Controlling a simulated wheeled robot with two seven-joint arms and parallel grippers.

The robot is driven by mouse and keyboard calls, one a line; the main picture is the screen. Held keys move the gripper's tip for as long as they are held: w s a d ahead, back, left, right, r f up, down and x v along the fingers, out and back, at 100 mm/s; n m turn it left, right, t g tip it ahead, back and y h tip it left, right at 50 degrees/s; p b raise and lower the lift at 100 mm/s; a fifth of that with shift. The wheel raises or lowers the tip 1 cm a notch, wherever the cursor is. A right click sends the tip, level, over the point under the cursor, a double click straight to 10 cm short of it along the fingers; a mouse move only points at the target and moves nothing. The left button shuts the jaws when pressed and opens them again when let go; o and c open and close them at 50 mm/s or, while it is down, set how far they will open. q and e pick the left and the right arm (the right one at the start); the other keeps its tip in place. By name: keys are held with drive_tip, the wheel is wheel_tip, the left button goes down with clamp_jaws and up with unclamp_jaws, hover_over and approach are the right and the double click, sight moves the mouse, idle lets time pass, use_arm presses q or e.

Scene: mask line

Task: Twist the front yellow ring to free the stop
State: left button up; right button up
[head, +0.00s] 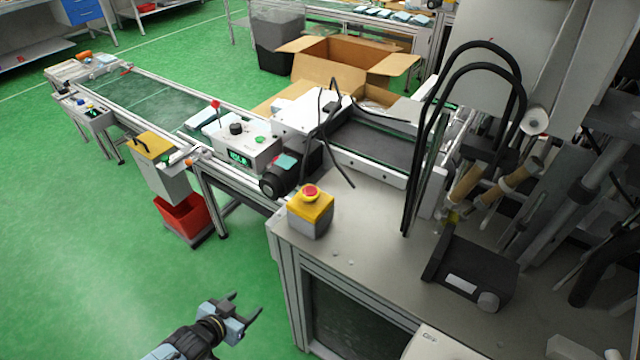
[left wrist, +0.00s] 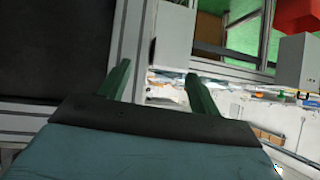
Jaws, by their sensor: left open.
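The emergency stop (head: 310,194) is a red button with a yellow ring around it, on a yellow-topped grey box (head: 310,222). The box stands at the near left corner of the grey machine table. My left gripper (head: 246,305) is open and empty, low over the green floor, left of the table and well apart from the stop. Its two fingers also show in the left wrist view (left wrist: 155,88), with nothing between them. My right gripper does not show.
The machine table (head: 350,250) has a bare top right of the stop box. A motor (head: 280,180) and control box (head: 248,148) sit behind it. Black cables (head: 410,180) and a black box (head: 470,275) stand to the right. A red bin (head: 183,215) is below the conveyor.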

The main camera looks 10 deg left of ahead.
use_arm(q)
drive_tip(key=w+d+r+m+t+h, duration=0.1)
drive_tip(key=w+d+r+t+h, duration=0.15)
drive_tip(key=r, duration=0.45)
drive_tip(key=w+d+r+t+h, duration=0.1)
drive_tip(key=w+r, duration=0.3)
drive_tip(key=r, duration=0.4)
drive_tip(key=m+t+h, duration=0.2)
drive_tip(key=h, duration=0.1)
approach(315, 188)
drive_tip(key=shift+g, duration=0.25)
drive_tip(key=x, duration=1)
drive_tip(key=shift+w+f, duration=0.15)
drive_tip(key=shift+w, duration=0.35)
